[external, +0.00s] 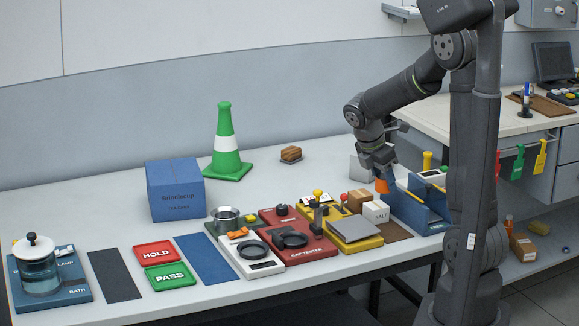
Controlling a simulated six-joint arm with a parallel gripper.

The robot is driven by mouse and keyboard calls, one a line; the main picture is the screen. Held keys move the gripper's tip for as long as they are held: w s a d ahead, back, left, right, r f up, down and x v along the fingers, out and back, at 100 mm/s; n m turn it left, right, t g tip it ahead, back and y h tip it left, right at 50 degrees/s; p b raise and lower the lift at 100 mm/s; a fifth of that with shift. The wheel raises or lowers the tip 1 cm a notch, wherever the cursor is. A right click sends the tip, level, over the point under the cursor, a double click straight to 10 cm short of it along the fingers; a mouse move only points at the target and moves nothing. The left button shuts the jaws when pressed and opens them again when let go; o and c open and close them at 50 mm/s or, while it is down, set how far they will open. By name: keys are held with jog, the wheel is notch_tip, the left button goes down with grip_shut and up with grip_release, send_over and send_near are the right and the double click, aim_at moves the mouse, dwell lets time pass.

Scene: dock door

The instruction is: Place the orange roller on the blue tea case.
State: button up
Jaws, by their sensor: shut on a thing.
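The orange roller (382,186) is in my gripper (380,172), which points down and is shut on it. The roller hangs just left of a blue rack (425,212) and behind a small white salt box; whether it touches either is hard to tell. The blue tea case (175,192) is a closed box with dark lettering, standing at the back left of the table. Its top is bare. My gripper is well to the right of the tea case.
A green cone (225,145) and a brown striped block (291,154) stand at the back between tea case and gripper. Several devices, including a red tester (300,242), fill the front middle. A glass jar (38,268) stands far left.

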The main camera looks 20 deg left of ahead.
jog(key=a+r+n+y, duration=0.2)
jog(key=a+r+n, duration=0.3)
jog(key=a, duration=0.9)
jog(key=a+r+n+y, duration=0.2)
jog(key=a+n, duration=0.4)
jog(key=a, duration=0.8)
jog(key=a+r+n+y, duration=0.2)
jog(key=a+r+n, duration=0.3)
jog(key=a, duration=0.8)
send_over(188, 174)
jog(key=s+d, duration=0.1)
jog(key=shift+n, duration=0.4)
notch_tip(188, 174, down, 8)
jog(key=shift+s+d+r, duration=0.1)
jog(key=shift+f, duration=2)
jog(key=shift+f, duration=0.1)
jog(key=o, duration=0.7)
jog(key=shift+f, duration=0.1)
jog(key=shift+c, duration=0.2)
jog(key=o, duration=0.4)
